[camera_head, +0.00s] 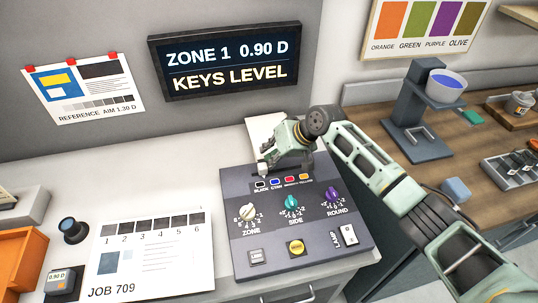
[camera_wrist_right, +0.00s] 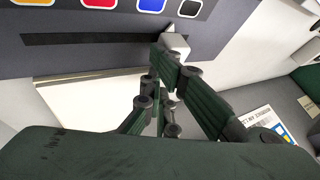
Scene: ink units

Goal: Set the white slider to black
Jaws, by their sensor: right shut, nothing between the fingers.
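The white slider (camera_head: 263,169) sits at the left end of its slot on the dark control panel (camera_head: 238,192), above the black label (camera_head: 260,185). In the right wrist view the white slider (camera_wrist_right: 177,43) is at the right end of the dark slot (camera_wrist_right: 80,38), in line with the black label (camera_wrist_right: 190,8). My right gripper (camera_head: 270,162) is shut and empty at the slider. In the wrist view its fingertips (camera_wrist_right: 163,52) are right beside the slider, overlapping its left edge; contact is unclear. My left gripper is not in view.
The panel also has blue, red and yellow labels, ZONE, SIDE and ROUND knobs (camera_head: 292,202), a yellow button (camera_head: 296,248) and a LAMP switch (camera_head: 348,236). The screen (camera_head: 225,62) reads ZONE 1 0.90 D, KEYS LEVEL. A job sheet (camera_head: 153,262) lies to the left.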

